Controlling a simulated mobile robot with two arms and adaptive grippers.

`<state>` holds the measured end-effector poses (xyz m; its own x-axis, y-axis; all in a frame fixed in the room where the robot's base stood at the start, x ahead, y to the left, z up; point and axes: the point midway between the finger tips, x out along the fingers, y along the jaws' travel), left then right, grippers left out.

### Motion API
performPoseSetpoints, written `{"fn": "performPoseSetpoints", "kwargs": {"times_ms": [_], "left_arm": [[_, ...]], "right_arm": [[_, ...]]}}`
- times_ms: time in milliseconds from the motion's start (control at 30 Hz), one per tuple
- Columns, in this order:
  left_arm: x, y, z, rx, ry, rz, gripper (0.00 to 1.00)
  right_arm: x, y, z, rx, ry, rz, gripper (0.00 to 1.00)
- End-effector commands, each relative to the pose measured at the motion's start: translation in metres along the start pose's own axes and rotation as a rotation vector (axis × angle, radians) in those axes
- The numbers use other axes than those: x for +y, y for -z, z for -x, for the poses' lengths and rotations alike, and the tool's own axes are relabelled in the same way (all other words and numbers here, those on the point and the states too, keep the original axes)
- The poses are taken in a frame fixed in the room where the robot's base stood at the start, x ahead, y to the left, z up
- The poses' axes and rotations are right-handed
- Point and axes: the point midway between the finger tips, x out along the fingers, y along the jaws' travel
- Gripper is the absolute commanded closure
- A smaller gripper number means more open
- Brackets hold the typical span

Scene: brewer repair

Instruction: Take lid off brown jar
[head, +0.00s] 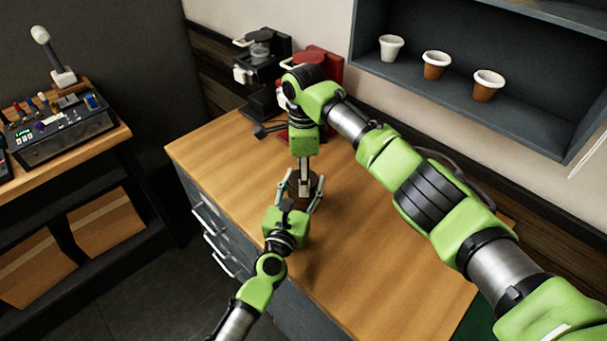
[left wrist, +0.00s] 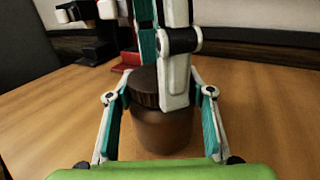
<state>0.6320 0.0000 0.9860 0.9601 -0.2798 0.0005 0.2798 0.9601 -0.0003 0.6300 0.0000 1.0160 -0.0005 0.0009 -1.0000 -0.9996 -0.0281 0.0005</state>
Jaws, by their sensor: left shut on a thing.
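The brown jar (left wrist: 163,132) stands on the wooden counter in the left wrist view. Its darker ribbed lid (left wrist: 145,86) is on top and looks slightly off to the left. My left gripper (head: 303,183) is shut on the jar's body, one finger on each side. My right gripper (left wrist: 165,92) comes down from above at the lid, with one finger in front of it, covering its right part. Its other finger is partly hidden behind, so its grip on the lid is unclear. In the head view, the grippers mostly hide the jar.
A black brewer (head: 262,55) and a red machine (head: 322,66) stand at the counter's back. A wall shelf (head: 455,90) holds white and brown cups (head: 436,64). The wooden counter (head: 375,265) is clear at the front right. A side table with tools is at left.

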Motion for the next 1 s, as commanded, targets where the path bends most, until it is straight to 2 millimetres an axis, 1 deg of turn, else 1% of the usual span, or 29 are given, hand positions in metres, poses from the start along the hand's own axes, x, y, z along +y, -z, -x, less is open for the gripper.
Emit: {"fn": "performPoseSetpoints", "kwargs": {"times_ms": [100, 200, 300, 533, 567, 600, 633, 867, 933, 1000], "left_arm": [[-0.001, 0.000, 0.000, 0.001, 0.003, -0.001, 1.00], [-0.001, 0.000, 0.000, 0.001, 0.004, -0.001, 1.00], [-0.001, 0.000, 0.000, 0.001, 0.004, -0.001, 1.00], [-0.001, 0.001, 0.000, 0.002, 0.005, -0.001, 1.00], [-0.001, 0.001, 0.000, 0.002, 0.005, -0.001, 1.00], [-0.001, 0.001, 0.000, 0.002, 0.005, -0.001, 1.00], [-0.001, 0.001, 0.000, 0.002, 0.005, -0.001, 1.00], [-0.001, 0.001, 0.000, 0.001, 0.003, -0.001, 1.00], [0.000, 0.001, 0.000, 0.001, 0.002, -0.001, 1.00], [0.000, 0.001, 0.000, 0.001, 0.001, -0.001, 1.00]], "right_arm": [[0.000, 0.000, 0.000, 0.000, 0.000, 0.134, 0.74], [0.001, -0.001, 0.000, 0.000, -0.001, 0.228, 0.75], [0.001, -0.001, 0.000, 0.000, -0.001, 0.268, 0.75], [0.001, -0.002, 0.000, -0.001, -0.002, 0.272, 0.76], [0.001, -0.002, 0.000, -0.001, -0.002, 0.272, 0.45], [0.001, -0.002, 0.000, -0.001, -0.002, 0.271, 0.34], [0.001, -0.002, 0.000, -0.001, -0.002, 0.271, 0.33], [0.001, -0.001, 0.000, 0.000, -0.001, 0.267, 0.33], [0.000, 0.000, 0.004, 0.001, -0.001, 0.266, 0.33], [0.000, 0.000, 0.012, 0.001, 0.001, 0.266, 0.33]]}}
